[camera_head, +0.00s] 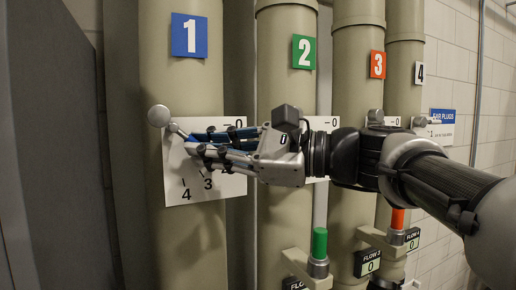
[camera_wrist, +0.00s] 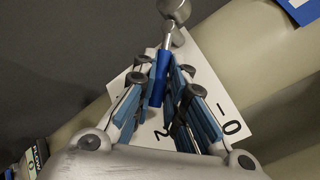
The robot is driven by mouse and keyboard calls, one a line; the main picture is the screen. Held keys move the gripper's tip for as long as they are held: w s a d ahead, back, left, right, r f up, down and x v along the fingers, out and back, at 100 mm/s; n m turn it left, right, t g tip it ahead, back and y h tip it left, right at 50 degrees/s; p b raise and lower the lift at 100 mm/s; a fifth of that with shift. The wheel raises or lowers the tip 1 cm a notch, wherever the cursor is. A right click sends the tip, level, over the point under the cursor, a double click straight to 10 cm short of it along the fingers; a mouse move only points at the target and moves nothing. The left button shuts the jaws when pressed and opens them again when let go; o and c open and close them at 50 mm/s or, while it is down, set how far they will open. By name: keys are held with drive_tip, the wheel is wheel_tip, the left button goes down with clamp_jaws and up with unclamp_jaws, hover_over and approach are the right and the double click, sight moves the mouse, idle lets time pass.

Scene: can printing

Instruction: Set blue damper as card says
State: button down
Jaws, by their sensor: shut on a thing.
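The blue damper is on the leftmost pipe (camera_head: 180,85), marked by a blue label (camera_head: 190,36) with a 1. My gripper (camera_head: 192,140) is shut on the lever, in front of the white scale plate (camera_head: 222,187). The plate shows 0, 3 and 4; a 2 shows in the wrist view. I see no instruction card.
Pipes with green 2 (camera_head: 304,52), red 3 (camera_head: 377,64) and black 4 (camera_head: 419,73) labels stand to the right, behind my arm. A dark panel (camera_head: 50,130) stands at left.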

drive_tip(key=shift+r, duration=0.1)
drive_tip(key=r+n+h+p, duration=0.1)
drive_tip(key=p, duration=0.2)
drive_tip(key=r+n+h+p, duration=0.1)
drive_tip(key=h+p, duration=0.1)
drive_tip(key=p, duration=0.2)
drive_tip(key=r+n+h+p, duration=0.1)
drive_tip(key=p, duration=0.2)
drive_tip(key=shift+w+d+r+n+h, duration=0.25)
drive_tip(key=shift+d+r+n+h, duration=0.05)
drive_tip(key=shift+d+n, duration=0.1)
drive_tip(key=shift+r+n+t+h+p, duration=0.35)
drive_tip(key=shift+h+p, duration=0.25)
drive_tip(key=shift+p, duration=0.5)
drive_tip(key=shift+f, duration=0.1)
drive_tip(key=c, duration=1.9)
unclamp_jaws()
